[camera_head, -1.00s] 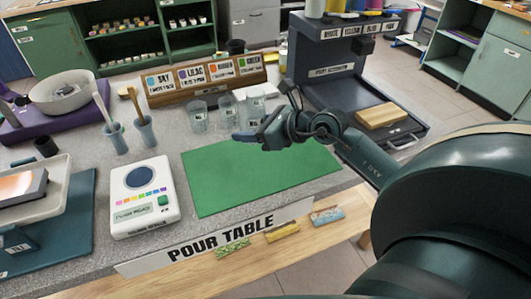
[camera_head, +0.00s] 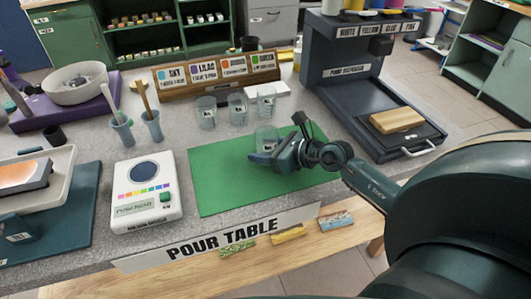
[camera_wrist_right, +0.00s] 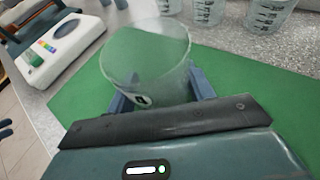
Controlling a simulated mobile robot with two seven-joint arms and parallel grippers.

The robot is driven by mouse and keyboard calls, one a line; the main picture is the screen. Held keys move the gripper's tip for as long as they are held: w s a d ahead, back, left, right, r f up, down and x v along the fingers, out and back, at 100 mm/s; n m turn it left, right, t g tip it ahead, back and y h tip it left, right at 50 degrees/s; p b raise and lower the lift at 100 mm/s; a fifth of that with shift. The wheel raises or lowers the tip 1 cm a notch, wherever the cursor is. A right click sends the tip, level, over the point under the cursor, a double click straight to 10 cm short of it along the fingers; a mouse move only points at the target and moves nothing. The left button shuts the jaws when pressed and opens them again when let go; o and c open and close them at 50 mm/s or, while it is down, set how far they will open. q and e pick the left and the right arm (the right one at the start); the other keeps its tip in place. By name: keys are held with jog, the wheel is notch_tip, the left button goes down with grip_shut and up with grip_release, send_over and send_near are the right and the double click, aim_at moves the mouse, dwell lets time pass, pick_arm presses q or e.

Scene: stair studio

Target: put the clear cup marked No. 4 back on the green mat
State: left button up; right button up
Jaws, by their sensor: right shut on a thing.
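The clear cup marked No. 4 (camera_head: 266,137) is between the fingers of my right gripper (camera_head: 264,157), over the middle of the green mat (camera_head: 218,180). In the right wrist view the cup (camera_wrist_right: 146,60) stands upright between the two blue fingers, with a small dark mark low on its side. My right gripper (camera_wrist_right: 160,92) is shut on it. I cannot tell whether the cup's base touches the mat.
Several other clear cups (camera_head: 238,109) stand on the counter just behind the mat. A white device with a round dial (camera_head: 147,197) is left of the mat. A dark dispenser stand (camera_head: 345,95) is at the back right. The mat's left part is bare.

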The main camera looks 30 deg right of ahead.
jog(key=shift+f, duration=0.45)
jog(key=shift+f, duration=0.1)
jog(key=o, duration=1)
jog(key=shift+c, duration=0.2)
jog(key=shift+s+d+r, duration=0.1)
jog(key=shift+s+r, duration=0.05)
jog(key=shift+r, duration=0.05)
jog(key=v, duration=1)
jog(key=shift+s+d, duration=0.1)
jog(key=shift+s, duration=0.15)
jog(key=shift+s+d+r, duration=0.25)
jog(key=shift+s+r, duration=0.15)
jog(key=shift+s, duration=0.05)
